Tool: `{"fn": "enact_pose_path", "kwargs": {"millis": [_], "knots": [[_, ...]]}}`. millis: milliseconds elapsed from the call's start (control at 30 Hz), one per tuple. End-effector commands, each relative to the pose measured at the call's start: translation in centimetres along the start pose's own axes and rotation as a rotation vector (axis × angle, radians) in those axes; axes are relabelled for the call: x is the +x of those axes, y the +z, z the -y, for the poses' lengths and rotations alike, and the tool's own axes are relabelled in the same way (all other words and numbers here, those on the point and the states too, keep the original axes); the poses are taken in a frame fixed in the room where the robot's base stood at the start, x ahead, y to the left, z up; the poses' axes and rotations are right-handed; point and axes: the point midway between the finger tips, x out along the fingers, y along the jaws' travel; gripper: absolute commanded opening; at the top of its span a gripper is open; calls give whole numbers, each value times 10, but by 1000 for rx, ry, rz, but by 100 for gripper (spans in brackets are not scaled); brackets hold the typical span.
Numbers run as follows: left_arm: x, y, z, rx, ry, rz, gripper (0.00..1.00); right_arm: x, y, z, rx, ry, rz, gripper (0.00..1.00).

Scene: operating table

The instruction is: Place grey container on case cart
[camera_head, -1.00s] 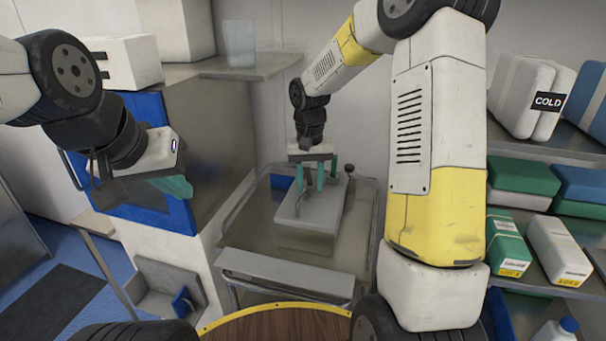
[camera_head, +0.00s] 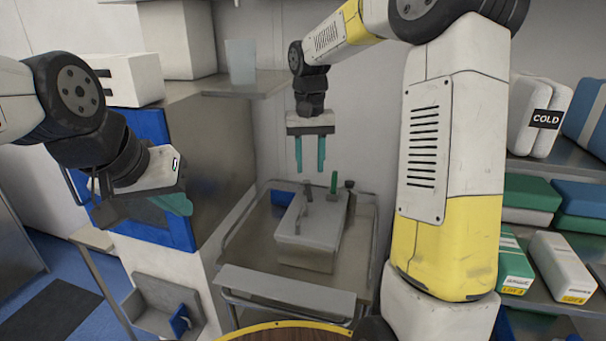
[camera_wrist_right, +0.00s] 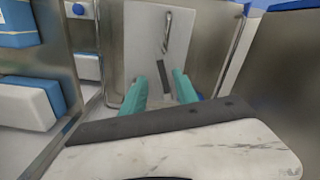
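The grey container (camera_head: 308,247) is a pale box with a small dark handle-like part on its top. It rests on the metal case cart (camera_head: 245,243), inside the cart's rails. My right gripper (camera_head: 310,170) hangs above the container, clear of it, with its two teal fingers apart and nothing between them. In the right wrist view, the open fingers (camera_wrist_right: 162,88) point at the container's top (camera_wrist_right: 143,38). My left gripper (camera_head: 175,204) is at the left, away from the cart; its teal fingers are seen side-on, so their gap is unclear.
A shelf rack (camera_head: 549,217) with boxes and packs stands at the right. A steel cabinet with a blue panel (camera_head: 145,121) is at the left of the cart. A small blue object (camera_head: 282,197) lies beside the container.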

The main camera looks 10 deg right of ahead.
Motion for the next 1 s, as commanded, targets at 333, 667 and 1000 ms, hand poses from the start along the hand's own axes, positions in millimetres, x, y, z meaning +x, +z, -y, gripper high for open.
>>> {"fn": "enact_pose_path", "kwargs": {"millis": [333,667,1000], "knots": [[0,0,0,0,0,0,0,-45,50,-15,-30,-33,-112,36],[0,0,0,0,0,0,0,-71,162,-41,-74,-130,-362,36],[0,0,0,0,0,0,0,-55,226,-48,-94,-206,-535,36]]}}
